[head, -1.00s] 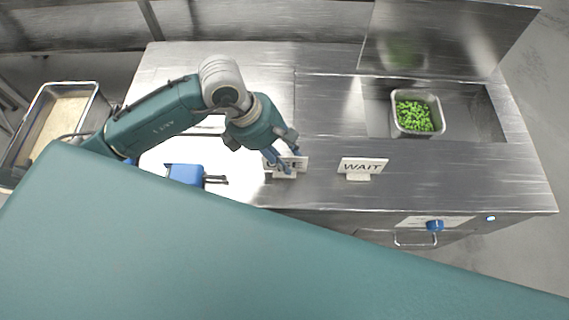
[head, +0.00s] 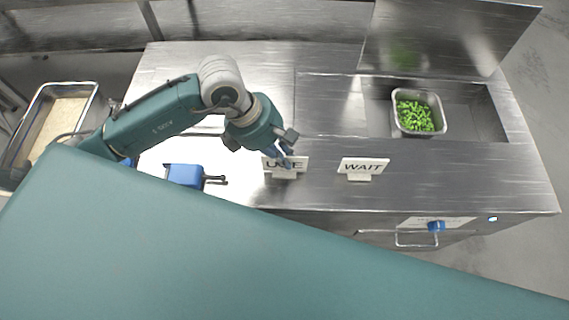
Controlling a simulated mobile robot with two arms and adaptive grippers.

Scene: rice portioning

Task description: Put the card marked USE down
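The card marked USE (head: 299,163) is a small white sign with dark letters. It stands upright on the steel counter near its front edge, left of the matching WAIT card (head: 361,167). My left gripper (head: 281,158) is right at the USE card, its dark fingers overlapping the top and middle of the lettering. The fingers hide part of the S. I cannot tell whether they still touch the card or how far apart they are. My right gripper is out of view.
A steel pan of green peas (head: 416,117) sits in a recess at the right, below a raised lid (head: 450,35). A blue-handled tool (head: 185,175) lies on a white board at the left. A rice container (head: 62,115) stands far left. A large teal part of mine covers the foreground.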

